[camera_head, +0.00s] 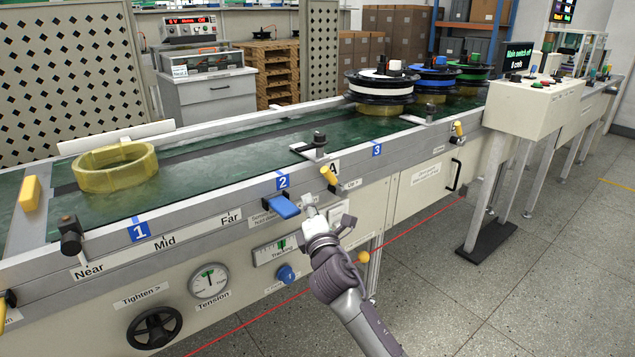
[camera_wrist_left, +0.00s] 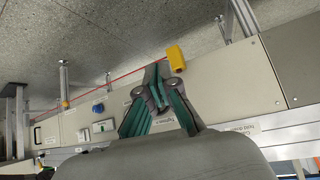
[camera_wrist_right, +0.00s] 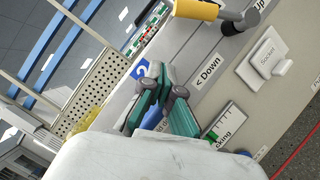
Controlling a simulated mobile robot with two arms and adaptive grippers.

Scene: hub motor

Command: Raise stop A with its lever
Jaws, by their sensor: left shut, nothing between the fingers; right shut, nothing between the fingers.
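The lever for stop A has a yellow handle (camera_head: 328,174) on the front rail, under the letter A and beside an "Up" label. Its yellow handle (camera_wrist_right: 195,9) also shows at the top of the right wrist view, near the "Down" and "Up" labels. A small metal plate with a black knob (camera_head: 319,143), likely stop A, sits at the belt edge above the lever. My right gripper (camera_head: 310,211) is shut and empty, just below the lever and beside the blue pedal (camera_head: 283,206). My left gripper (camera_wrist_left: 155,75) is shut and empty in its wrist view; the head view does not show it.
A yellow ring (camera_head: 115,167) lies on the green belt at left. Several reels (camera_head: 382,88) stand on the belt further right. A white socket (camera_wrist_right: 265,58) is on the panel near the lever. A second yellow lever (camera_head: 457,129) is further right.

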